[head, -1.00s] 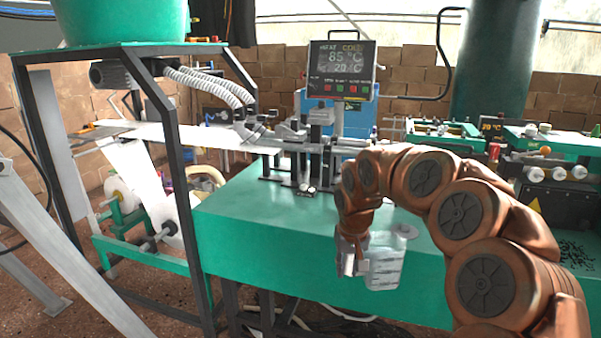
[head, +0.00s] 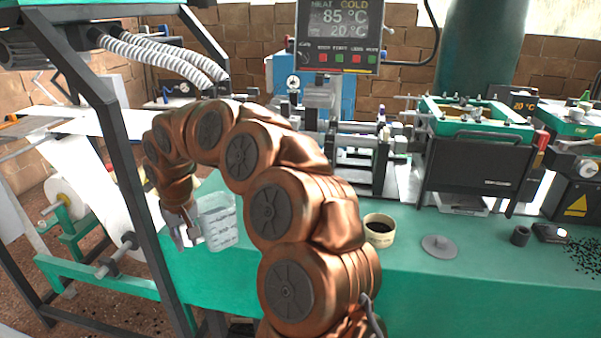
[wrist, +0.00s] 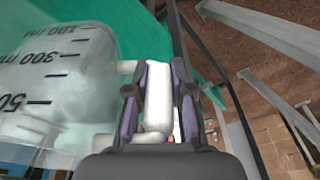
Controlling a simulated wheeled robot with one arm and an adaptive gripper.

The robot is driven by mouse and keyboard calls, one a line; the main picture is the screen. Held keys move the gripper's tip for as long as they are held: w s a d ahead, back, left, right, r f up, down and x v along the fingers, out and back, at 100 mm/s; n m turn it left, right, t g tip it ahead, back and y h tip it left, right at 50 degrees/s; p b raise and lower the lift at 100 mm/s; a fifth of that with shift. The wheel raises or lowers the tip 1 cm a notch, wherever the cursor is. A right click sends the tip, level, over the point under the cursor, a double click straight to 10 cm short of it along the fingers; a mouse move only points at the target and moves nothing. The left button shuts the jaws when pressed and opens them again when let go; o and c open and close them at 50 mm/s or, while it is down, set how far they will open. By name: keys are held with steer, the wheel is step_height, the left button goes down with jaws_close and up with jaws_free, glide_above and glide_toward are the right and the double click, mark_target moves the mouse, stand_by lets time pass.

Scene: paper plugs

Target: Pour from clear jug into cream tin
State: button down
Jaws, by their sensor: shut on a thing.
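The clear jug (head: 218,224) has dark measuring marks and hangs near the left end of the green table in the head view. My gripper (head: 184,228) is on its left side. In the wrist view the jug (wrist: 60,75) fills the left, and my gripper (wrist: 158,95) is shut on its pale handle. The jug looks about upright; I cannot tell what is in it. The cream tin (head: 379,239) stands open on the table, right of my arm, with something dark inside. The jug and the tin are well apart, with my arm between them in the picture.
A grey disc (head: 440,246) with a knob lies right of the tin. A green and black machine (head: 470,160) stands behind. A dark frame post (head: 125,180) is left of my gripper.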

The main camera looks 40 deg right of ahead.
mark_target(208, 213)
steer(key=d+r+p, duration=0.1)
steer(key=d, duration=0.1)
steer(key=d+r+m+p, duration=0.1)
steer(key=d+p, duration=0.1)
steer(key=w+d+r+m+p, duration=0.1)
steer(key=d+p, duration=0.1)
steer(key=d, duration=0.1)
steer(key=shift+r, duration=0.25)
steer(key=s+d+m+p, duration=0.3)
steer(key=s+d+p, duration=0.1)
steer(key=d, duration=0.5)
steer(key=s+d+m+p, duration=0.3)
steer(key=d+p, duration=0.4)
steer(key=d, duration=0.3)
steer(key=s+d+r+m+p, duration=0.1)
steer(key=s+d+m+p, duration=0.2)
steer(key=d, duration=0.7)
steer(key=s+p, duration=0.2)
steer(key=p, duration=0.1)
steer(key=shift+m+t+h, duration=0.3)
steer(key=shift+w+a+r, duration=0.1)
steer(key=shift+a+r, duration=0.05)
steer(key=shift+r, duration=0.15)
